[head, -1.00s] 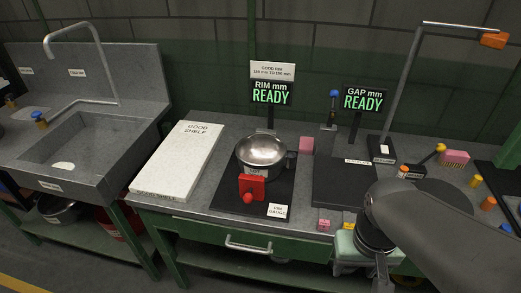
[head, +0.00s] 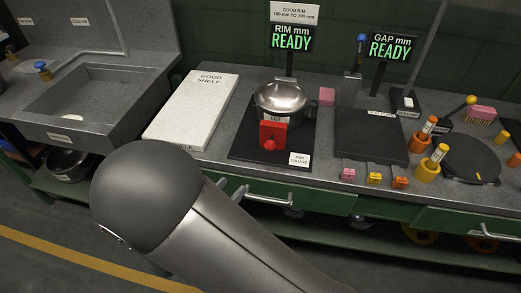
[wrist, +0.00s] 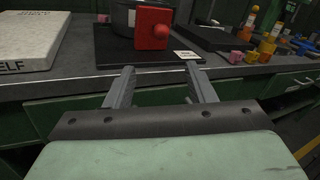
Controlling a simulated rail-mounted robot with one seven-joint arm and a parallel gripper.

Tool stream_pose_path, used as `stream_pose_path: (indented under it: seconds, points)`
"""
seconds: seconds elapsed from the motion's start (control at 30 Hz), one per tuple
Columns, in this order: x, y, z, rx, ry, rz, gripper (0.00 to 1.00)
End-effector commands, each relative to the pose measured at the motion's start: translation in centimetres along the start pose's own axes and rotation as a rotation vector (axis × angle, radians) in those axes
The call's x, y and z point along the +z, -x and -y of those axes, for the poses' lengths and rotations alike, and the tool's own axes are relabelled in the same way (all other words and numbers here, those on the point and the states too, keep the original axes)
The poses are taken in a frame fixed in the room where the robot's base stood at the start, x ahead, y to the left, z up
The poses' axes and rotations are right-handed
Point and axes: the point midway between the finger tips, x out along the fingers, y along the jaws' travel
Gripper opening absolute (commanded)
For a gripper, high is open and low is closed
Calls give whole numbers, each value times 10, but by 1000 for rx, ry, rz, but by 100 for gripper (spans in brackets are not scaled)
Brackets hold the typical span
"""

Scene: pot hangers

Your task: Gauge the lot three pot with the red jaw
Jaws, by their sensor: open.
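A shiny metal pot (head: 281,97) with a side handle sits upright on the black rim gauge plate (head: 242,143). A label reading LOT shows on its front, its lower part hidden. The red jaw (head: 272,135), a red block with a round red knob, stands in front of the pot; I cannot tell whether it touches. It also shows in the wrist view (wrist: 150,28) at top middle. My gripper (wrist: 158,84) is open and empty, in front of the bench edge below the red jaw.
The rim display (head: 291,38) reads READY, as does the gap display (head: 390,47). The white good shelf slab (head: 190,110) lies left of the gauge, bare. A black gap plate (head: 370,135), small coloured blocks and a round dark disc (head: 470,155) are at right. Drawer handles jut from the bench front.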

Motion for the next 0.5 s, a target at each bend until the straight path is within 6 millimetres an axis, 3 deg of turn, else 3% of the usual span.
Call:
stream_pose_path:
  seconds: [0.17, 0.5]
  points:
    - [2, -22, 1, -5, 0, 0, 50]
    - [1, -97, 2, -7, 0, -2, 50]
